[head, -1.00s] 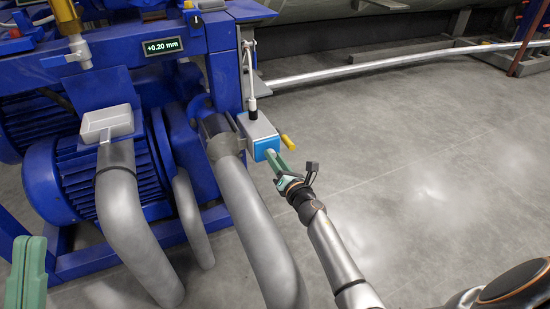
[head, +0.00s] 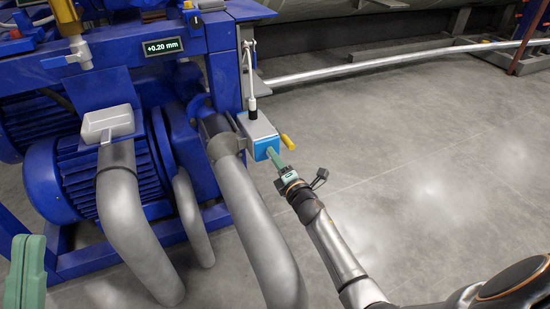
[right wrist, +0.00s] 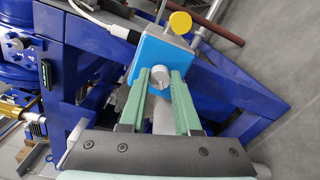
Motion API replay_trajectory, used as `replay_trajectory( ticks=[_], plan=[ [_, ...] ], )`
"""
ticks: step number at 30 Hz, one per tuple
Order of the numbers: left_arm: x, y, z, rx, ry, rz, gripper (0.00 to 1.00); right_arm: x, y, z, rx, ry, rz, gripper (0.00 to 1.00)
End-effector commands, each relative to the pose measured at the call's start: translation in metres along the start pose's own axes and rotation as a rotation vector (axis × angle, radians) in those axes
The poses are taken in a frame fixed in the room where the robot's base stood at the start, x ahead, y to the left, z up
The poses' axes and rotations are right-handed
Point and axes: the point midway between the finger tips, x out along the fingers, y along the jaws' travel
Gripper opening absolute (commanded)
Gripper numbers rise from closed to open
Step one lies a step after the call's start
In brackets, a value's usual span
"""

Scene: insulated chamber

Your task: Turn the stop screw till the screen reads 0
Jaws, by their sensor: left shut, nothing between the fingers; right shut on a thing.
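The screen (head: 164,47) on the blue machine reads +0.20 mm. A grey block with a bright blue front (head: 266,147) is fixed to the machine's right side; the blue front also shows in the right wrist view (right wrist: 150,57). The stop screw (right wrist: 161,78) is a round grey knob with a dark line on its face, sticking out of the blue front. My right gripper (head: 272,153) has its green fingers on either side of the screw, shut on it. In the head view the fingers hide the screw. My left gripper (head: 25,272) is shut and empty at the lower left.
A yellow-ended handle (head: 288,142) sticks out beside the block, close to my right gripper. A thin upright gauge stem (head: 251,85) stands on the block. Thick grey pipes (head: 262,235) rise left of my right arm. The floor at right is clear.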

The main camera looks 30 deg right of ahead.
Motion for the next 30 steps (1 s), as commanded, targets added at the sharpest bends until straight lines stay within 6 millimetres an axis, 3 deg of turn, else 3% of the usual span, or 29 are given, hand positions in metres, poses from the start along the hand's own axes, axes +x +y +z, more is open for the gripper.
replay_trajectory(
  ticks=[15,16,24,30],
  plan=[
    [0.0004,-0.0004,-0.0005,0.0,0.002,-0.001,0.0,0.0002,0.0001,-0.0001,0.021,0.001,0.001,0.0],
    [0.0004,-0.0004,-0.0005,0.0,0.002,-0.001,0.0,0.0002,0.0001,-0.0001,0.021,0.001,0.001,0.32],
    [0.0006,-0.0008,-0.0006,-0.001,0.002,-0.004,0.0,0.0002,0.0001,0.0,0.02,0.0,0.0,0.61],
    [0.0007,-0.0008,-0.0007,-0.001,0.002,-0.004,0.0,0.0001,0.0001,0.0001,0.02,0.0,0.0,0.61]
  ],
)
